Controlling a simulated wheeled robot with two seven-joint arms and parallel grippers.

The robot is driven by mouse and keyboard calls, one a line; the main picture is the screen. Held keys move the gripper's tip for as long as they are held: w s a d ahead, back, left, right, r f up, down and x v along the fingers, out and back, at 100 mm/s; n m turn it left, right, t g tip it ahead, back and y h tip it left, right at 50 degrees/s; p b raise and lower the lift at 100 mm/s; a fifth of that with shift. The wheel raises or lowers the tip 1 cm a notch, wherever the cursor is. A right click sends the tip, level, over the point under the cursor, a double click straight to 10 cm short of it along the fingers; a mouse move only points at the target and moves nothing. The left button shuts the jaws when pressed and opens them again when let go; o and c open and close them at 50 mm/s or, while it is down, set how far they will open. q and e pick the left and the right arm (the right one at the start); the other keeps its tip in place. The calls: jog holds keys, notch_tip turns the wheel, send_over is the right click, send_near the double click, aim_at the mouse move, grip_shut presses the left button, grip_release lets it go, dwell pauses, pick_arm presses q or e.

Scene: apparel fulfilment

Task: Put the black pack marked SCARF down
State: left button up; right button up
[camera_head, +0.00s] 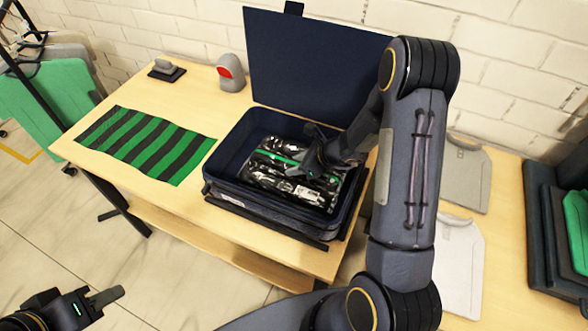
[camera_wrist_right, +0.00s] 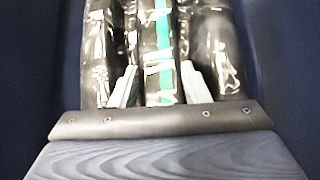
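The dark blue bin (camera_head: 226,158) stands on the table and holds several black packs in clear, shiny wrap. One pack with a green stripe (camera_head: 268,154) lies in the middle; it also shows in the right wrist view (camera_wrist_right: 163,60). No SCARF marking is readable. My right gripper (camera_head: 306,172) reaches down into the bin. In the right wrist view its two fingers (camera_wrist_right: 160,88) stand on either side of the striped pack, close to its edges. I cannot tell whether they press on it. My left gripper (camera_head: 105,297) is at the lower left, away from the table.
The bin's open lid (camera_head: 305,65) stands behind it. A green and black striped cloth (camera_head: 148,143) lies to the left. A grey and red device (camera_head: 231,73) and a small grey object (camera_head: 166,69) stand at the back. Grey folded garments (camera_head: 462,262) lie at right.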

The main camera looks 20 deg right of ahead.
jog(key=c, duration=0.3)
